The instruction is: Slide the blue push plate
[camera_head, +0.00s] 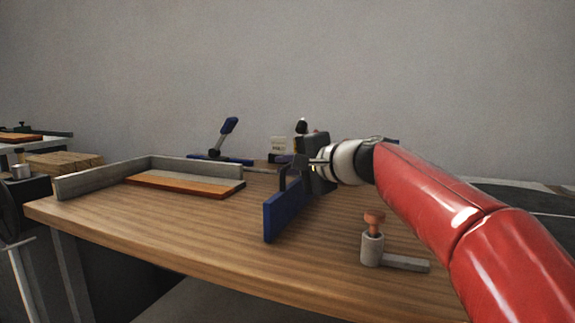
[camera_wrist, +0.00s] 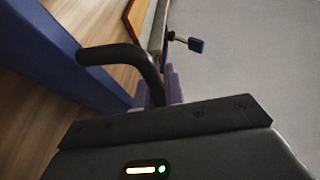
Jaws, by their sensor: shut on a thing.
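The blue push plate (camera_head: 284,210) stands upright on the wooden bench in the head view, left of my gripper. Its blue face (camera_wrist: 80,62) fills the left of the wrist view, with a dark curved handle (camera_wrist: 122,54) on it. My gripper (camera_head: 291,172) is at the plate's upper side and is shut on the handle.
A brown board (camera_head: 180,187) lies left of the plate, against a grey fence (camera_head: 105,178). A blue-handled clamp (camera_head: 229,126) stands behind. A grey post with an orange knob (camera_head: 373,240) stands front right. Bare bench (camera_head: 190,222) lies between plate and board.

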